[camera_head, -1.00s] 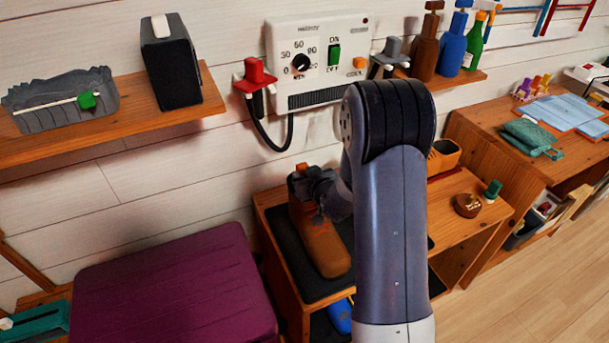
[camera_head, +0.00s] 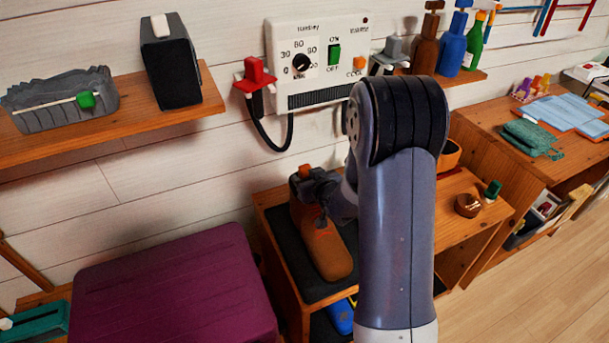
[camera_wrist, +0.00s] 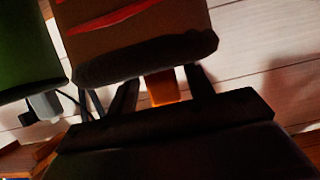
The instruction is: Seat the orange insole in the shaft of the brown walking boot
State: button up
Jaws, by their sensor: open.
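The brown walking boot (camera_head: 322,245) with red laces stands on a dark mat (camera_head: 283,238) on the wooden bench, toe towards the camera. The orange insole (camera_head: 305,169) shows as a small end at the top of the shaft. My gripper (camera_head: 308,181) is at the shaft's top. In the wrist view, the boot (camera_wrist: 150,35) shows its dark collar, and the insole (camera_wrist: 162,88) sticks out of it. My open gripper's fingers (camera_wrist: 163,93) stand on either side of the insole, with gaps. The insole's lower part is hidden inside the boot.
A wall-mounted control box (camera_head: 320,60) with a red holder and hanging cable is behind the bench. A purple padded seat (camera_head: 175,290) stands left. A small brown round tin (camera_head: 467,205) and a green-capped item (camera_head: 492,190) sit on the bench's right.

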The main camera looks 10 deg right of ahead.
jog(key=v, duration=1)
jog(key=shift+f, duration=0.1)
jog(key=x, duration=1.2)
jog(key=shift+w+r+p, duration=0.1)
jog(key=shift+r+p, duration=0.2)
jog(key=shift+r, duration=0.95)
